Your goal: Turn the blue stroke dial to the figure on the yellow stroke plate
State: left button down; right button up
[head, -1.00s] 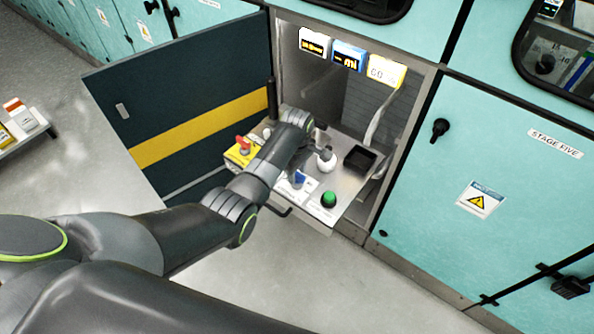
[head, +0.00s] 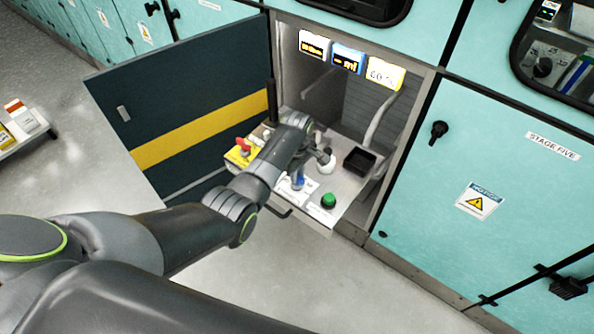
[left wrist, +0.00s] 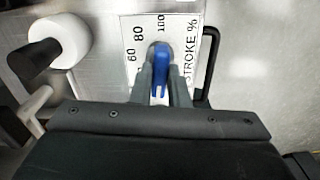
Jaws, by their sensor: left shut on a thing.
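The blue stroke dial (left wrist: 160,55) is a lever-shaped knob on a white scale plate (left wrist: 131,40) marked 60, 80, 100 and STROKE % in the left wrist view. It stands in line with the 100 mark; which end is its pointer I cannot tell. In the head view the dial (head: 298,182) is partly hidden by my arm. My left gripper (left wrist: 160,75) is shut on the dial, one finger on each side. The yellow stroke plate (head: 384,75) hangs top right in the cabinet opening and seems to read 60 %. My right gripper is not in view.
The open dark door (head: 190,80) stands at left.

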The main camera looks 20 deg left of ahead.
pick_arm(q)
jog(key=m+p, duration=0.2)
jog(key=m, duration=0.2)
jog(key=shift+r, duration=0.15)
jog(key=m+p, duration=0.2)
jog(key=m, duration=0.3)
jog(key=shift+m, duration=0.3)
jog(key=m+p, duration=0.1)
jog(key=m, duration=0.2)
jog(key=shift+m, duration=1.9)
jog(key=shift+p, duration=0.3)
jog(key=c, duration=1.4)
grip_release()
